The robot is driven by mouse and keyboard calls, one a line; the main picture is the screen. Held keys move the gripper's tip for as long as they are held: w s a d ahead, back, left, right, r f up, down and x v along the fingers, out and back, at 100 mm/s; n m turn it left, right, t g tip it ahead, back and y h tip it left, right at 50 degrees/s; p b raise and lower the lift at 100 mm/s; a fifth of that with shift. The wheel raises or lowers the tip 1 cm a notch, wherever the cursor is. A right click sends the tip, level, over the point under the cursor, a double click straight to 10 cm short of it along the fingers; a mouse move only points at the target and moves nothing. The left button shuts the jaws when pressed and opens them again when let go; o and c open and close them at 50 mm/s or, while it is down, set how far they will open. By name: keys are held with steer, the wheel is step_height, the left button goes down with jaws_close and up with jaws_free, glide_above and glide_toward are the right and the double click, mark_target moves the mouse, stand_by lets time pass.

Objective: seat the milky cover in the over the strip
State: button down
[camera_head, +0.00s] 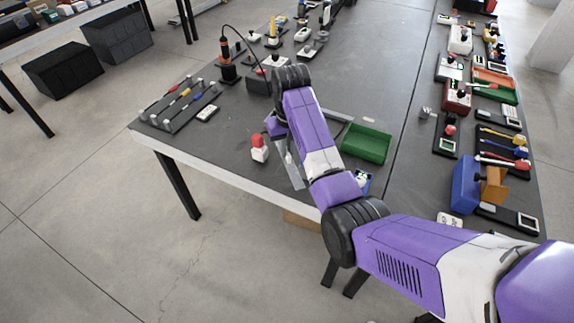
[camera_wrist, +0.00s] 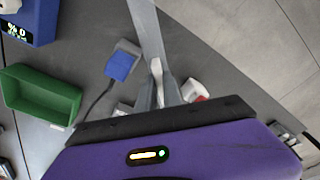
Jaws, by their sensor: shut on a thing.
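The milky cover is a long, pale, see-through strip (camera_head: 291,170) below my forearm, near the front edge of the table in the head view. In the wrist view it is a grey band (camera_wrist: 148,30) running up from my fingers to the top edge. My gripper (camera_wrist: 158,72) is shut on it; the exact contact is partly hidden. In the head view, my arm hides most of the gripper. A thin pale bar (camera_head: 338,116) shows to the right of my arm; I cannot tell whether it is the strip's channel.
A green tray (camera_head: 367,142) stands right of my arm. A red-capped white bottle (camera_head: 259,150) stands close left. The wrist view shows a blue-and-grey piece with a cable (camera_wrist: 121,64) and a blue device with a display (camera_wrist: 32,20). A tool rack (camera_head: 180,105) lies at far left.

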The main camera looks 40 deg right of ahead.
mark_target(287, 164)
steer(key=shift+f, duration=3.55)
steer(key=shift+f, duration=0.2)
steer(key=c, duration=1.5)
jaws_free()
steer(key=shift+r, duration=0.1)
